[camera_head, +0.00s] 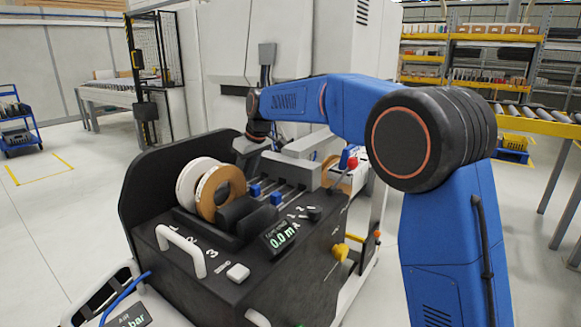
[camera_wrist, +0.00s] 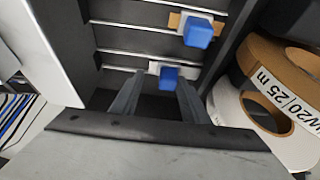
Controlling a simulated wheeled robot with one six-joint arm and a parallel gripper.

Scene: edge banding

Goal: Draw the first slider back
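Two blue slider knobs stand on rails of the black machine, a left one (camera_head: 254,190) and a right one (camera_head: 276,198) in the head view. In the wrist view, one blue knob on a pale block (camera_wrist: 169,76) lies just past my gripper's fingertips, between their lines. The other blue knob (camera_wrist: 197,33) sits farther up, with a tan strip beside it. My gripper (camera_wrist: 157,88) is open, its two dark fingers apart with nothing held. In the head view my gripper (camera_head: 246,150) is above the back of the rails, its fingers hard to make out.
A white roll (camera_head: 190,180) and a brown tape roll (camera_head: 220,192) stand left of the sliders; both rolls show at right in the wrist view (camera_wrist: 280,80). A display (camera_head: 281,235), white handle (camera_head: 180,248) and red-topped lever (camera_head: 350,163) are nearby. A grey block (camera_head: 290,168) borders the rails.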

